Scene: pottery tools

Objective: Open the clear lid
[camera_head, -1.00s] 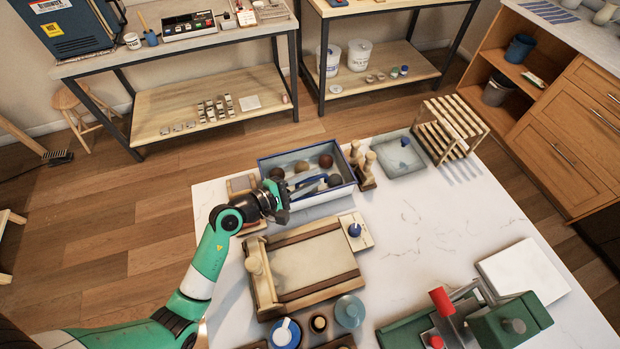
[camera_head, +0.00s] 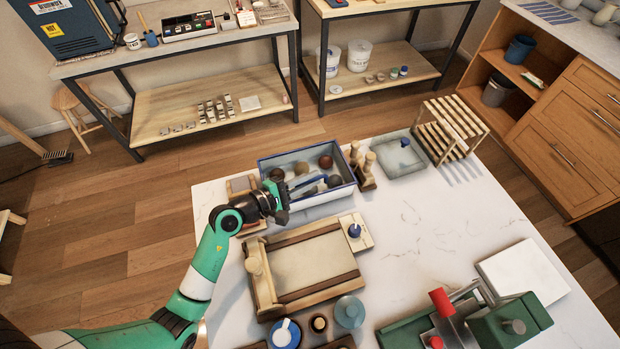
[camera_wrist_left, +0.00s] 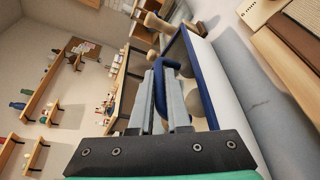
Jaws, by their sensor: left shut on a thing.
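The box (camera_head: 315,198) with white walls and a blue rim stands at the table's far left and holds several dark and brown balls. I cannot make out the clear lid as a separate sheet over it. My left gripper (camera_head: 298,187) is at the box's near left side, with its fingers reaching over the rim. In the left wrist view the fingers (camera_wrist_left: 165,95) are closed around a blue handle-like bar (camera_wrist_left: 159,85), beside the blue rim. Whether that bar joins the lid is hidden. My right gripper is not in view.
A wooden-edged board (camera_head: 312,262) lies in front of the box. Wooden pegs on a stand (camera_head: 366,172) are close to its right side, and a grey tray (camera_head: 402,160) is farther right. A green press (camera_head: 500,325) is at the front right. The table's middle right is clear.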

